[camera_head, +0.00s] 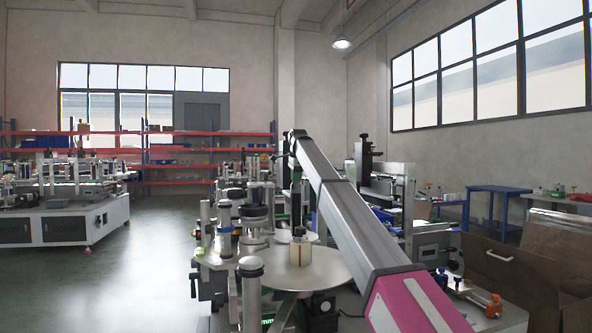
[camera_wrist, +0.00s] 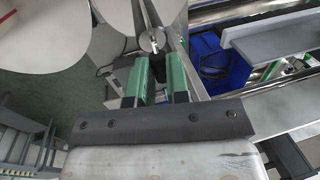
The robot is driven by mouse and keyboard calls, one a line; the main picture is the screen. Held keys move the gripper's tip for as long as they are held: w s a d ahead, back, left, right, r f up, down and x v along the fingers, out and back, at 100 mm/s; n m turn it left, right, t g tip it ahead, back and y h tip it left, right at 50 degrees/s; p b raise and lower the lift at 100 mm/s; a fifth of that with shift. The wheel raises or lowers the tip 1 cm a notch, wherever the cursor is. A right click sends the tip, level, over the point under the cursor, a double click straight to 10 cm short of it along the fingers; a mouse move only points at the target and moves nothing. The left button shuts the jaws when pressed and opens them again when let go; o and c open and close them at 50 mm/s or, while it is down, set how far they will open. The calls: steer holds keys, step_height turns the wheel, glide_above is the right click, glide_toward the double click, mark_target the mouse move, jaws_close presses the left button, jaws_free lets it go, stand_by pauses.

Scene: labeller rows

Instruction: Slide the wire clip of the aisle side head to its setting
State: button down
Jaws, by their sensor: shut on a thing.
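In the wrist view my gripper (camera_wrist: 158,65) shows as two green-padded fingers with a narrow gap between them. It is shut on a small part, taken as the wire clip, which is mostly hidden between the fingertips. Just beyond the tips is a round metal knob or post end (camera_wrist: 151,40) with a thin bright rod (camera_wrist: 150,16) running away from it. In the head view the labeller's heads lie mostly behind my arm, and my gripper cannot be seen there.
In the wrist view a blue bin (camera_wrist: 212,62) and metal rails lie to the right. Open floor (camera_head: 130,270) extends at left.

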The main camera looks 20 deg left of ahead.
steer(key=shift+f, duration=0.2)
steer(key=c, duration=1.1)
jaws_free()
step_height(320, 180, up, 11)
steer(key=s+d, duration=0.1)
steer(key=s, duration=0.1)
steer(key=shift+f, duration=0.2)
steer(key=shift+d, duration=0.1)
